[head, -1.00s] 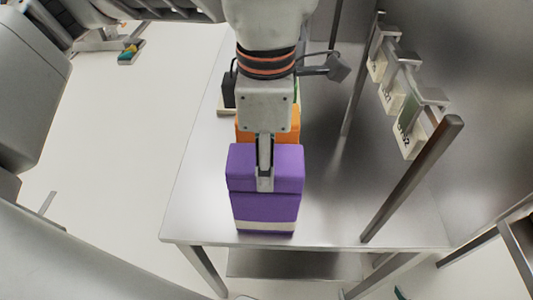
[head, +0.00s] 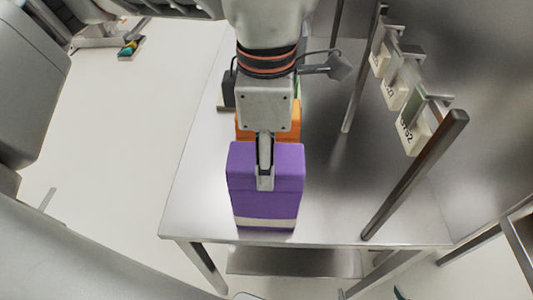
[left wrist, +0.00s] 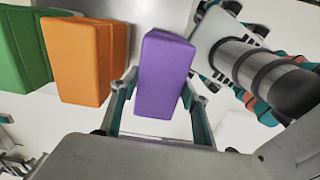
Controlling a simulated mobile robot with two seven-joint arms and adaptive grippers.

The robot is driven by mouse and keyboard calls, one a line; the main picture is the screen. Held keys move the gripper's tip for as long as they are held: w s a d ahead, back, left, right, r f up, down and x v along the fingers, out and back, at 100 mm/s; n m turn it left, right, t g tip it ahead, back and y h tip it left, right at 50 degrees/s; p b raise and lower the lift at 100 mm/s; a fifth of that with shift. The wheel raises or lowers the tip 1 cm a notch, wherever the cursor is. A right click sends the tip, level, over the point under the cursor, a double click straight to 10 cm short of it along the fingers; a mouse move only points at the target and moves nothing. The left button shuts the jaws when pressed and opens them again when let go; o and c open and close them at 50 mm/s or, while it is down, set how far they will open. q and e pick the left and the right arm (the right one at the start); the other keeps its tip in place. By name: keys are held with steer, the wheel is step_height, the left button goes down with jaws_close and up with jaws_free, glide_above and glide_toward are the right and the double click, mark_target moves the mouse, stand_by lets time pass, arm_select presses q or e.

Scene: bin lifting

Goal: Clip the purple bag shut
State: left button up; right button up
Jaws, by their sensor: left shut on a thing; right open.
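The purple bag (head: 265,205) stands upright near the front edge of the metal table, with a pale band at its bottom. In the left wrist view the purple bag (left wrist: 165,75) is between the two fingers of my left gripper (left wrist: 160,85), which is shut on it. Several white labelled pieces, perhaps clips (head: 415,132), hang on the rack at the right.
An orange bag (head: 284,132) stands behind the purple one; a green bag (left wrist: 20,55) is beyond it. The table (head: 195,200) is clear to the left. A rack post (head: 415,175) rises at the right. A dark object (head: 228,90) stands farther back.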

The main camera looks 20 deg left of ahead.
stand_by(0.3)
arm_select(q)
steer(key=o, duration=1.2)
steer(key=o, duration=0.6)
steer(key=shift+c, duration=0.2)
steer(key=shift+r+p, duration=1.9)
steer(key=shift+r, duration=1.6)
arm_select(e)
steer(key=r, duration=0.1)
steer(key=w+r, duration=0.1)
steer(key=r, duration=0.3)
steer(key=shift+w+r, duration=0.15)
steer(key=shift+w, duration=0.25)
